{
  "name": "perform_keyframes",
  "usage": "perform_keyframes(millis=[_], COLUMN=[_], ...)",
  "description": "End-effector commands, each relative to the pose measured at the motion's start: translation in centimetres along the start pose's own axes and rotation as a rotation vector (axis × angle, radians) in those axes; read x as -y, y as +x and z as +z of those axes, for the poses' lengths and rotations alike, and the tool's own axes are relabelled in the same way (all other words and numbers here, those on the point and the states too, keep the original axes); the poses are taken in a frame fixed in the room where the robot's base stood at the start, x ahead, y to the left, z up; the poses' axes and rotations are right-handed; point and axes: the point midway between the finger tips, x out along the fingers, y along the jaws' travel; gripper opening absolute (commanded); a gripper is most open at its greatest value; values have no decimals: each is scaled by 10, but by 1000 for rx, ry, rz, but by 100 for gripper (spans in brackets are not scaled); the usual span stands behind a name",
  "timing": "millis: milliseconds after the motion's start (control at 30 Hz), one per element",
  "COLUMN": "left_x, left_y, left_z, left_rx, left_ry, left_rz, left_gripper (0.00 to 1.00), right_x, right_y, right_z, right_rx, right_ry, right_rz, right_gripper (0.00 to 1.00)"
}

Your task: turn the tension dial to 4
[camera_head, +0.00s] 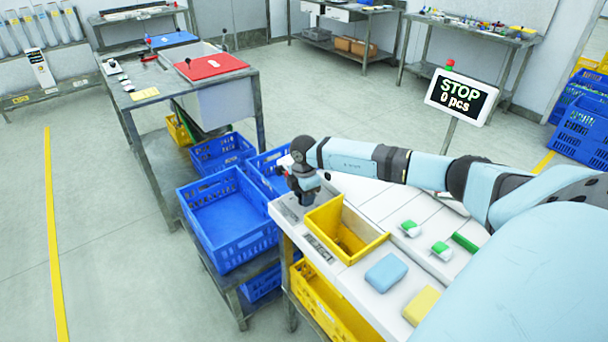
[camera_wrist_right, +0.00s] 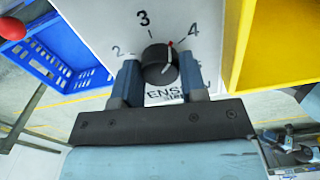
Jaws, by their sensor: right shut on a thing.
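The tension dial (camera_wrist_right: 158,66) is a round black knob with a red pointer mark on a white panel (camera_wrist_right: 95,20). Printed numbers 2, 3 and 4 ring it. The red pointer stands between 3 and 4, closer to 4. My right gripper (camera_wrist_right: 158,85) has one finger on each side of the knob and is shut on it. In the head view my right gripper (camera_head: 305,196) reaches down at the left end of the white bench, where it hides the dial. My left gripper is not in view.
A yellow bin (camera_head: 375,250) stands on the bench close beside the gripper. Blue crates (camera_head: 240,254) stand left of the bench. A sign (camera_head: 461,98) reads STOP, 0 pcs. Green-and-white pieces, a blue block and a yellow block lie on the bench.

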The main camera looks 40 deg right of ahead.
Motion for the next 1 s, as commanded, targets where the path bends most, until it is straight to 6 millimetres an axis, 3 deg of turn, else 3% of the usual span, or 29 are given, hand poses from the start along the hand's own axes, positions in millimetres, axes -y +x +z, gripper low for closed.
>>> perform_keyframes(millis=[400,1000], left_x=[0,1], left_y=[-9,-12], left_z=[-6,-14], left_rx=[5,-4], left_ry=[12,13], left_rz=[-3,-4], left_gripper=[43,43], right_x=[-1,-1], right_y=[-2,-1], right_z=[1,1], right_rx=[0,1], right_ry=[230,278], right_rz=[2,2], right_gripper=[15,15])
